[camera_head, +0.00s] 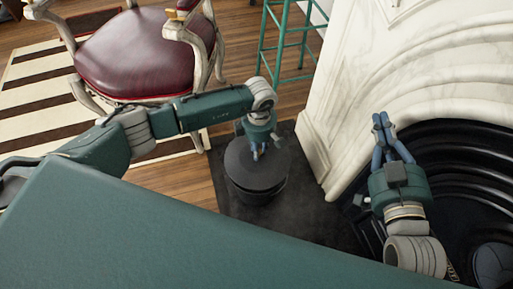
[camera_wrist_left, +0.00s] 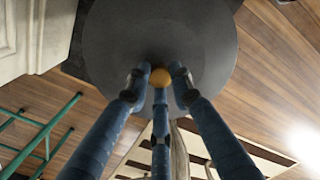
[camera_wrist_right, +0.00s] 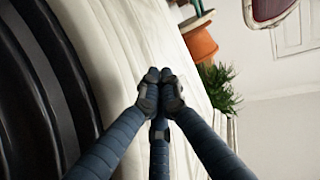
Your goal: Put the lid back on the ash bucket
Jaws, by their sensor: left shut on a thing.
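The dark round lid (camera_head: 240,165) is over the black ash bucket (camera_head: 262,196) in the head view, roughly lined up with it. I cannot tell whether the lid rests on the rim or is held slightly above it. My left gripper (camera_head: 257,153) points down and is shut on the lid's orange-brown knob (camera_wrist_left: 160,77). The lid's broad flat top (camera_wrist_left: 165,30) also fills the upper middle of the left wrist view, where it hides the bucket. My right gripper (camera_head: 382,123) is shut and empty, in front of the fireplace; its fingertips meet in the right wrist view (camera_wrist_right: 160,80).
The bucket stands on a dark hearth slab (camera_head: 308,215). The white marble fireplace surround (camera_head: 350,90) rises to the right, with the black firebox (camera_head: 465,150) beyond. A red-seated chair (camera_head: 145,52) and a green stand (camera_head: 283,40) are behind. A striped rug (camera_head: 35,90) lies left.

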